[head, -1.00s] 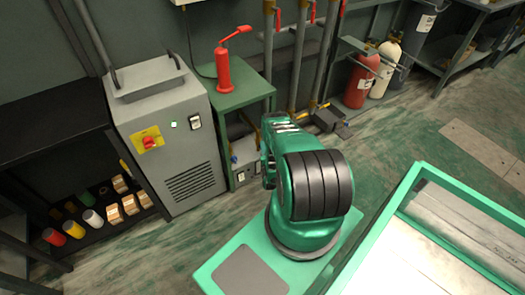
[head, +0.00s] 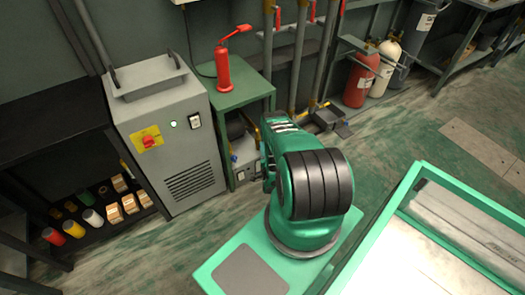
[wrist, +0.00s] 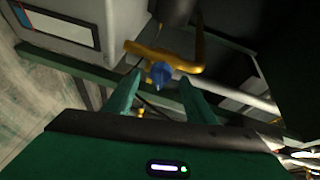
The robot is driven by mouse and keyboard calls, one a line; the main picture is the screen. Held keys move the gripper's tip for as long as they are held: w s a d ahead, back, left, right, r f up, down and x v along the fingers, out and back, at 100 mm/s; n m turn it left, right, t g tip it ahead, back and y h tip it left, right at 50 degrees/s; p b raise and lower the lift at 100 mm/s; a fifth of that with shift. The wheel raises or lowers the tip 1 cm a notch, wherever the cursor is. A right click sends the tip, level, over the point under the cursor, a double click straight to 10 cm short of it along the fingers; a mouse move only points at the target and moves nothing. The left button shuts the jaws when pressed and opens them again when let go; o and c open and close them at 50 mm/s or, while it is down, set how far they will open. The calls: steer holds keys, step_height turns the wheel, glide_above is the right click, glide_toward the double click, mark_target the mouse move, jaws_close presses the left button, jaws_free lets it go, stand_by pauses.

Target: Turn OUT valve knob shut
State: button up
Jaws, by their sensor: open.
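A blue valve knob (wrist: 159,73) sits on a yellow brass-coloured pipe fitting (wrist: 180,62) in the wrist view. I cannot read any label on it, so OUT is not confirmed. My gripper (wrist: 160,92) is open, its two green fingers apart, one to the left and one to the right below the knob. The knob appears in line with the gap, but I see no contact and cannot judge the depth. In the head view, my arm hides the gripper and the knob beside the green stand (head: 240,97).
A grey cabinet (head: 190,160) with a red switch (head: 148,141) stands left of the green stand. A red hand-pump-like tool (head: 224,70) stands on top of the stand. Vertical pipes (head: 298,55) and gas cylinders (head: 360,80) are behind to the right. A green-framed table (head: 440,240) is at front right.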

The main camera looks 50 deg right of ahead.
steer(key=f+v, duration=0.1)
steer(key=v, duration=0.7)
steer(key=shift+r, duration=0.45)
steer(key=shift+s+a, duration=0.15)
